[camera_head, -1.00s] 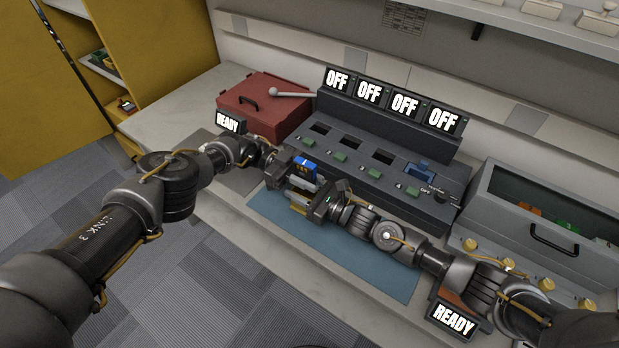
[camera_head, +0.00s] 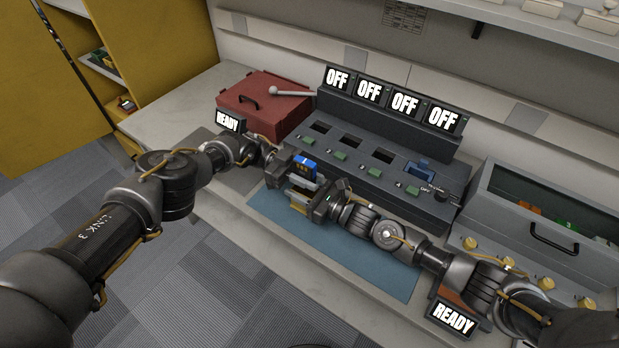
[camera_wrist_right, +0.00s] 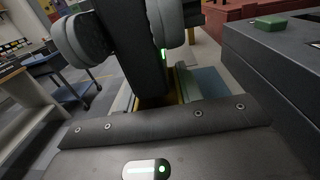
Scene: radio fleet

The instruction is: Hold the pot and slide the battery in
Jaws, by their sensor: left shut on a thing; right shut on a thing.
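A small blue piece with yellow marks (camera_head: 305,168) stands between my two grippers in the head view. A grey and yellow piece (camera_head: 299,207) sits just below and in front of it. I cannot tell for sure which is the pot and which the battery, or whether they touch. My left gripper (camera_head: 290,178) is shut at the blue piece. My right gripper (camera_head: 315,202) is shut at the grey and yellow piece. In the right wrist view, a yellow edge (camera_wrist_right: 181,86) shows beside the dark gripper parts, which hide most of the held things.
A blue mat (camera_head: 335,245) lies below the grippers. Behind stands a dark charging console (camera_head: 345,165) with several slots and OFF displays; a blue item (camera_head: 419,173) is at the right slot. A red box (camera_head: 265,108) is at left, a grey bin (camera_head: 545,215) at right.

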